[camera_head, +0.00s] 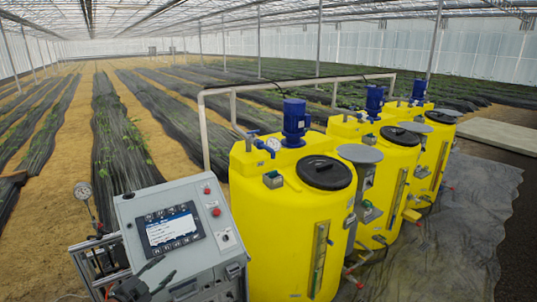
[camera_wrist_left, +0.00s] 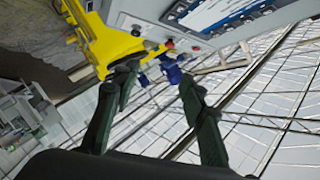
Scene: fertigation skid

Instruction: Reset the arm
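My left gripper (camera_head: 158,270) is at the bottom left of the head view, in front of the lower face of the grey control cabinet (camera_head: 180,207). In the left wrist view the two dark fingers of this gripper (camera_wrist_left: 158,76) stand apart with nothing between them, so it is open and empty. The cabinet's panel also shows at the top of the wrist view (camera_wrist_left: 205,42), past the fingertips. Whether the fingers touch the cabinet cannot be told, but they seem clear of it. My right gripper shows in neither view.
Several yellow tanks (camera_head: 288,222) with blue motors (camera_head: 295,122) and black lids stand right of the cabinet. A pressure gauge (camera_head: 83,190) rises on the cabinet's left. A pale pipe frame (camera_head: 204,135) stands behind the tanks. Dark sheeting (camera_head: 455,235) covers the floor at right.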

